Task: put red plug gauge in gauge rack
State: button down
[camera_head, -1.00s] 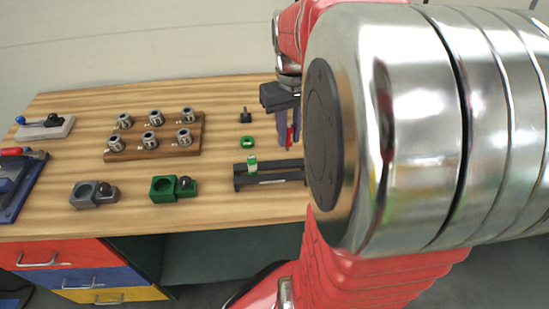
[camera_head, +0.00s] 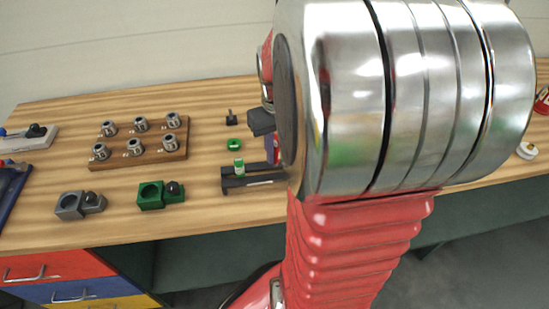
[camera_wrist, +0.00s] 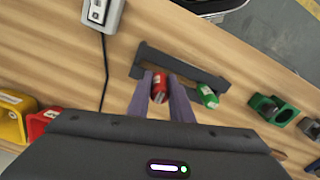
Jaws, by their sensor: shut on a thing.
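The red plug gauge (camera_wrist: 160,86) is between my gripper's two purple fingers (camera_wrist: 163,92) in the wrist view, its red end at the fingertips. My gripper is shut on it. The gauge rack (camera_wrist: 182,63) is a dark frame with long rails; the red gauge appears at its left part, but I cannot tell whether it is seated or still above. A green plug gauge (camera_wrist: 208,97) stands in the rack to the right. In the head view the rack (camera_head: 236,185) lies near the bench's front, and my arm hides its right end and most of my gripper (camera_head: 273,158).
A green block (camera_head: 150,196) and a grey block (camera_head: 70,205) stand left of the rack. A green ring (camera_head: 234,145) and a small dark gauge (camera_head: 231,118) are behind it. A wooden board with several metal bushings (camera_head: 170,156) is farther left. Yellow and red bins (camera_wrist: 12,122) show in the wrist view.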

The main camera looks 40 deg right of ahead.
aim_at(277, 161)
jog(key=shift+f, duration=0.1)
jog(key=shift+f, duration=1.8)
jog(key=c, duration=1.6)
grip_release()
notch_tip(277, 161, up, 12)
jog(key=shift+r, duration=0.1)
